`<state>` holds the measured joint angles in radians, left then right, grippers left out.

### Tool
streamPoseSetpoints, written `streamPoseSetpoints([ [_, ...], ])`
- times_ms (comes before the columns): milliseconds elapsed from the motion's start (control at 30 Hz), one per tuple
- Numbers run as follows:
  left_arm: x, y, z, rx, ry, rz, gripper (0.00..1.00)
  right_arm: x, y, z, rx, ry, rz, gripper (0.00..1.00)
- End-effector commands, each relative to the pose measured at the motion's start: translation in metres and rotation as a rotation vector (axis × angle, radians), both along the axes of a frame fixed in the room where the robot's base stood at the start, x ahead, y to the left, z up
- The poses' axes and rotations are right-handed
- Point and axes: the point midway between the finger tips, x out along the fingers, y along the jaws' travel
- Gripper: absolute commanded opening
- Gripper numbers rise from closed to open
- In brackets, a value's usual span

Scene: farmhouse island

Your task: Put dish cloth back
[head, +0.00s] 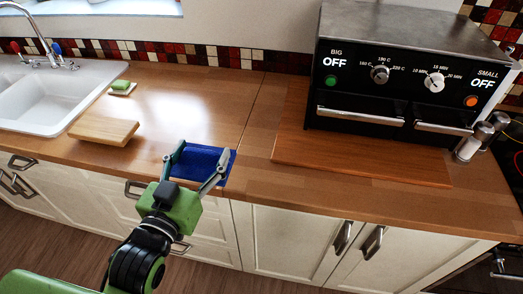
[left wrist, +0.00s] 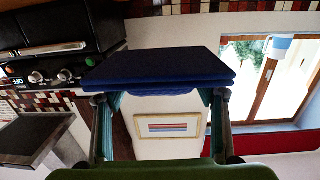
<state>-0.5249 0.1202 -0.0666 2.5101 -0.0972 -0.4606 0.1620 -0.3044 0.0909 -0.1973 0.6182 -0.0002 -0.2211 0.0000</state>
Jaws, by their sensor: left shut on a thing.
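The dish cloth (head: 205,161) is a dark blue, folded piece of fabric near the front edge of the wooden counter. My left gripper (head: 199,164) reaches up from below with a finger on either side of the cloth and is shut on it. In the left wrist view, the folded cloth (left wrist: 160,69) spans the space between the two fingers (left wrist: 160,108), its layers stacked flat. I cannot tell whether the cloth touches the counter. My right gripper is not in view.
The wooden counter (head: 215,105) is clear behind the cloth. A cutting board (head: 104,130), a green sponge (head: 122,85) and a white sink (head: 45,100) are at left.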

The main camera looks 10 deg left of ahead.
Motion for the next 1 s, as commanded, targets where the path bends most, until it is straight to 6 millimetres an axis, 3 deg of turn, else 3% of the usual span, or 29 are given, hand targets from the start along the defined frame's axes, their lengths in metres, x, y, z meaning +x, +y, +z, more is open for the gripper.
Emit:
streamPoseSetpoints([
  [300,0.034,-0.008,-0.022,-0.001,-0.008,-0.001,0.42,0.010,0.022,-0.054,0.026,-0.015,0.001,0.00],
  [533,0.063,-0.015,-0.035,-0.002,-0.007,-0.001,0.42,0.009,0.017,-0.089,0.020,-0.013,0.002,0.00],
  [633,0.085,-0.021,-0.038,-0.002,0.002,-0.001,0.42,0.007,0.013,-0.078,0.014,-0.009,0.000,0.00],
  [800,0.111,-0.027,-0.072,0.000,0.004,-0.001,0.42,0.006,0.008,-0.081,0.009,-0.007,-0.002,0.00],
  [1000,0.127,-0.031,-0.090,-0.001,0.001,-0.001,0.42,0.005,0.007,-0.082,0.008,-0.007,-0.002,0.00],
])
